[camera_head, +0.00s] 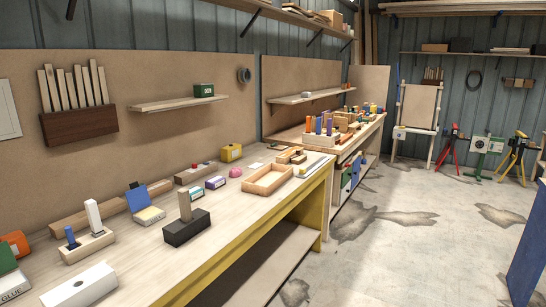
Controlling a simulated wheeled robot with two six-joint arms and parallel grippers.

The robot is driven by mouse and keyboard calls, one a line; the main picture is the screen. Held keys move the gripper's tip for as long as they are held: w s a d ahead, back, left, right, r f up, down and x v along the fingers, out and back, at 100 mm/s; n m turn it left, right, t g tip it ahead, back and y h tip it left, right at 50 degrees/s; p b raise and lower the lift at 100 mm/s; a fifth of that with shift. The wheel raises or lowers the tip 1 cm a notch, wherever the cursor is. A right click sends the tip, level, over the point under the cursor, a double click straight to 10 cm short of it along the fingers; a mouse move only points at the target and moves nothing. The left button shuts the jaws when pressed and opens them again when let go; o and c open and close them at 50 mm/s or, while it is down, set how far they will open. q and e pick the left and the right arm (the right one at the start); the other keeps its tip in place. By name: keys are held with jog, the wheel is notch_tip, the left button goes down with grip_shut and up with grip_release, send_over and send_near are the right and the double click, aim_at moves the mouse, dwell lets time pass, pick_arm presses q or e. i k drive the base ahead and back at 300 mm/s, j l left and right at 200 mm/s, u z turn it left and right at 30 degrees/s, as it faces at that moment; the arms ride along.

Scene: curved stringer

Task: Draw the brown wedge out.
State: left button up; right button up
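A tan-brown upright piece (185,206), the closest match to the brown wedge, stands in a black block (187,228) on the near workbench. Its lower end is hidden inside the block. To its left, a pale wooden block (88,248) holds a white upright piece (94,215) and a short blue peg (71,237). Neither of my grippers shows in the head view.
The workbench (225,240) has a yellow front edge. A white block (80,287) and a glue box (12,285) lie at the near left. A shallow wooden tray (267,190) lies to the right.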

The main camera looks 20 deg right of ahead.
aim_at(298, 154)
jog(key=z, duration=0.95)
jog(key=i+l, duration=0.3)
jog(key=i, duration=0.2)
jog(key=i+l, duration=0.3)
jog(key=i, duration=0.15)
jog(key=i+l, duration=0.25)
jog(key=i, duration=0.25)
jog(key=i+l+z, duration=0.1)
jog(key=i+l, duration=0.2)
jog(key=i, duration=0.15)
jog(key=i+l, duration=0.25)
jog(key=i, duration=0.25)
